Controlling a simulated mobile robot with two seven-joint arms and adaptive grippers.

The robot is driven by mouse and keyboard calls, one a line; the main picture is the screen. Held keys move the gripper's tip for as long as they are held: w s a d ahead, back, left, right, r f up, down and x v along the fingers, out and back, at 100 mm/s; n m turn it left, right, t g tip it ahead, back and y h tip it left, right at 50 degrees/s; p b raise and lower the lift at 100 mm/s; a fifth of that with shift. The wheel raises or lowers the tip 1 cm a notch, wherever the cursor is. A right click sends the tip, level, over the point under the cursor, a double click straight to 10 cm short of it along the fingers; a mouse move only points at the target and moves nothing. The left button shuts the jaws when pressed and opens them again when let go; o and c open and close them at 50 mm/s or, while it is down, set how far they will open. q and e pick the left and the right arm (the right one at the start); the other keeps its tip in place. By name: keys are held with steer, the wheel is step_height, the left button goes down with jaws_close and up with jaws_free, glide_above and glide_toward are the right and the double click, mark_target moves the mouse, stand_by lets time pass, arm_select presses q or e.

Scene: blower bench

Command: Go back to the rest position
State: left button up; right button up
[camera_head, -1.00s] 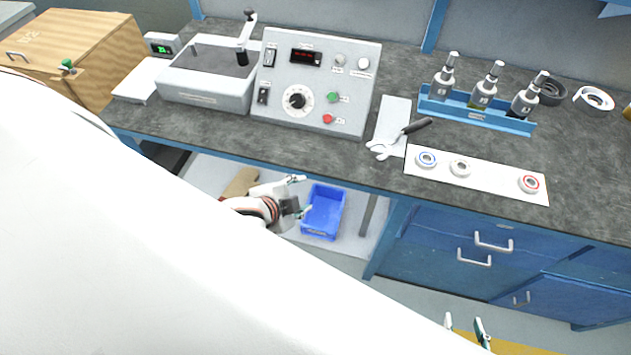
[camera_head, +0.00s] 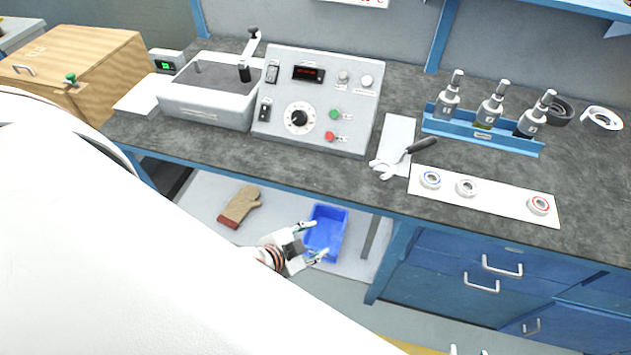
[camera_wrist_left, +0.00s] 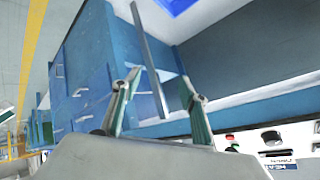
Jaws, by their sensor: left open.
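My left gripper (camera_head: 313,241) is open and empty in the head view. It is in front of the bench's lower shelf, and its fingers overlap the blue bin in the picture. In the left wrist view its two fingers (camera_wrist_left: 158,92) stand wide apart with nothing between them. Only the tips of my right gripper (camera_head: 468,351) show at the bottom edge of the head view, too little to judge its jaws. A large white part of my own body covers the lower left of the head view.
The blue bin (camera_head: 325,232) and a tan glove (camera_head: 240,206) lie on the shelf under the worktop (camera_head: 250,158). Blue drawers (camera_head: 480,270) are at right.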

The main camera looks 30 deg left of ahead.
arm_select(q)
steer(key=shift+s+d+f+n+t+h, duration=0.15)
steer(key=shift+s+d+f+n+h, duration=0.1)
steer(key=shift+s+d+f+n, duration=0.35)
steer(key=shift+s+d+f+n+t+h, duration=0.1)
steer(key=shift+s+d+f+n+h, duration=0.15)
steer(key=shift+s+f+n, duration=0.35)
steer(key=shift+s+d+f+n+t+h, duration=0.2)
steer(key=shift+s+d+f+n, duration=0.25)
steer(key=shift+f+n, duration=0.35)
arm_select(e)
steer(key=shift+y, duration=0.4)
steer(key=shift+w+a+r, duration=0.3)
steer(key=shift+a+r, duration=0.3)
steer(key=shift+r, duration=0.2)
steer(key=shift+w+a+r, duration=0.3)
steer(key=shift+a+r, duration=0.3)
steer(key=shift+r, duration=0.2)
